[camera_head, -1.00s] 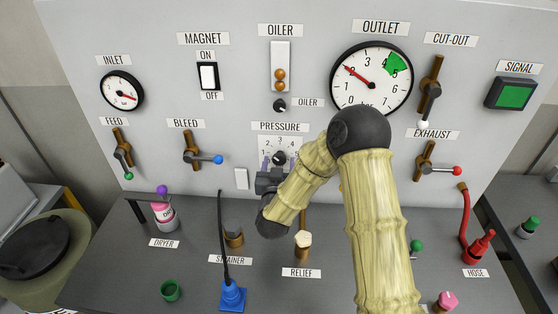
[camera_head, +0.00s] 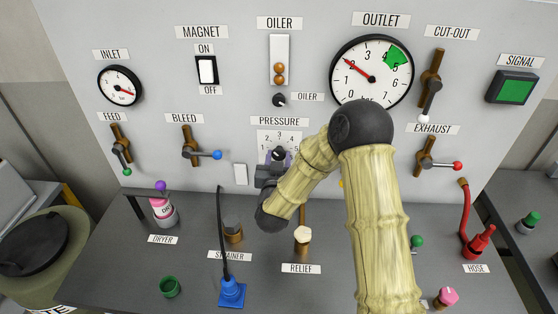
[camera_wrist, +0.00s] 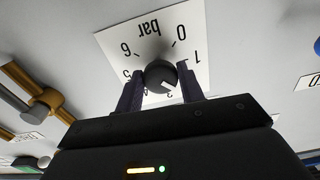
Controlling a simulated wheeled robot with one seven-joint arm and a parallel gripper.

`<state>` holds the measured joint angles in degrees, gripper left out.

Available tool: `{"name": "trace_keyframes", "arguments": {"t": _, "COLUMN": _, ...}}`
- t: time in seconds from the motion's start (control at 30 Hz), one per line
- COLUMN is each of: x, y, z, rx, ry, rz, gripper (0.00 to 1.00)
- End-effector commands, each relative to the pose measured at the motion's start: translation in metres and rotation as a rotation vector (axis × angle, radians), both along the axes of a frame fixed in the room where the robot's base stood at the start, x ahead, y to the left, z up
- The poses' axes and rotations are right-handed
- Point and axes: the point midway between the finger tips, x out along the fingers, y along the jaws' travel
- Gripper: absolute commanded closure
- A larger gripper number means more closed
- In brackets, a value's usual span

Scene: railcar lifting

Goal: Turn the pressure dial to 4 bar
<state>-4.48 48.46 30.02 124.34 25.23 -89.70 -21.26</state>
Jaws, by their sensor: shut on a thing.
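The pressure dial is a round dark knob (camera_wrist: 160,77) with a white pointer mark, on a white scale plate (camera_head: 265,138) under the PRESSURE label. In the wrist view the scale appears upside down, and the pointer is close to the 3. My gripper (camera_wrist: 162,84) is shut on the knob, one dark finger on each side. In the head view the gripper (camera_head: 277,156) partly covers the knob and the lower scale. The 4 is hard to see in the wrist view, behind a finger. The OUTLET gauge (camera_head: 371,73) has its red needle near 2, below its green band.
The OILER knob (camera_head: 279,100) sits above the dial. The BLEED lever (camera_head: 203,154) is to the left and the EXHAUST lever (camera_head: 438,162) to the right. The RELIEF valve (camera_head: 303,238) and strainer (camera_head: 233,231) stand on the bench below.

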Motion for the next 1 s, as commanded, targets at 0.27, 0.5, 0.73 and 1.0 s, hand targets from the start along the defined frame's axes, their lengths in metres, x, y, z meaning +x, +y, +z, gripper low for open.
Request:
{"name": "trace_keyframes", "arguments": {"t": 0.27, "x": -0.0001, "y": 0.0003, "z": -0.0052, "rx": 0.162, "ry": -0.008, "rz": 0.000, "gripper": 0.85}}
{"name": "trace_keyframes", "arguments": {"t": 0.5, "x": 0.0000, "y": 0.0002, "z": -0.0062, "rx": 0.374, "ry": -0.017, "rz": 0.000, "gripper": 0.85}}
{"name": "trace_keyframes", "arguments": {"t": 0.73, "x": -0.0002, "y": 0.0007, "z": -0.0064, "rx": 0.593, "ry": -0.024, "rz": 0.000, "gripper": 0.85}}
{"name": "trace_keyframes", "arguments": {"t": 1.0, "x": -0.0003, "y": 0.0009, "z": -0.0062, "rx": 0.850, "ry": -0.033, "rz": 0.000, "gripper": 0.85}}
